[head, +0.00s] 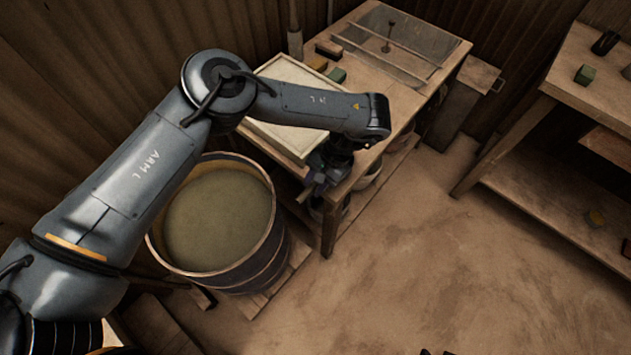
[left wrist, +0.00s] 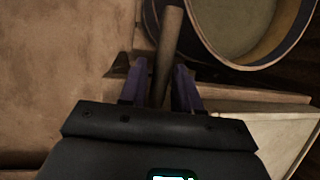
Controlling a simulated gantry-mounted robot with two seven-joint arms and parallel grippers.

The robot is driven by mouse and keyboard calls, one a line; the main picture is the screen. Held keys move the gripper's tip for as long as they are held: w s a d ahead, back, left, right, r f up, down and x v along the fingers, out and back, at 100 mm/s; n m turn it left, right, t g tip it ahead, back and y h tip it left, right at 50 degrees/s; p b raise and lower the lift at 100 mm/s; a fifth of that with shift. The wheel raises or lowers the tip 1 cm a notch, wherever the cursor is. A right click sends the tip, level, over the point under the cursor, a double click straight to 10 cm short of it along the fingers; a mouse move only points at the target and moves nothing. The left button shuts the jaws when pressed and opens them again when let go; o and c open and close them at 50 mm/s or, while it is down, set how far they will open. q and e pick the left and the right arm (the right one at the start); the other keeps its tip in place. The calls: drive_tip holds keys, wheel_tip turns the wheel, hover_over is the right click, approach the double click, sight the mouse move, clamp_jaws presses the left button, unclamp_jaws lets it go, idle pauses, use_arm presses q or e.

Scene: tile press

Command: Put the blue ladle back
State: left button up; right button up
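My left gripper (head: 312,187) hangs at the near left corner of the wooden workbench, just right of the round vat (head: 220,218). In the left wrist view its two purple fingers (left wrist: 158,82) stand apart, with a brown-grey rod (left wrist: 170,40) between them. The rod looks like a handle, but I cannot tell whether it belongs to the blue ladle or whether the fingers grip it. No blue ladle bowl is visible. Small dark shapes at the bottom edge of the head view may be part of my right gripper; its state is hidden.
The vat, full of murky olive liquid, stands on a wooden pallet. A pale tray (head: 290,75) lies on the workbench (head: 405,98), with small blocks beside it. Bowls sit under the bench. A shelf unit (head: 597,92) stands at the right. The floor between is clear.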

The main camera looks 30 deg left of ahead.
use_arm(q)
drive_tip(key=o, duration=0.3)
drive_tip(key=shift+w+d+r, duration=0.1)
drive_tip(key=shift+w+r, duration=0.05)
drive_tip(key=shift+r, duration=0.45)
drive_tip(key=p+v, duration=0.3)
drive_tip(key=v, duration=0.8)
drive_tip(key=shift+p, duration=0.4)
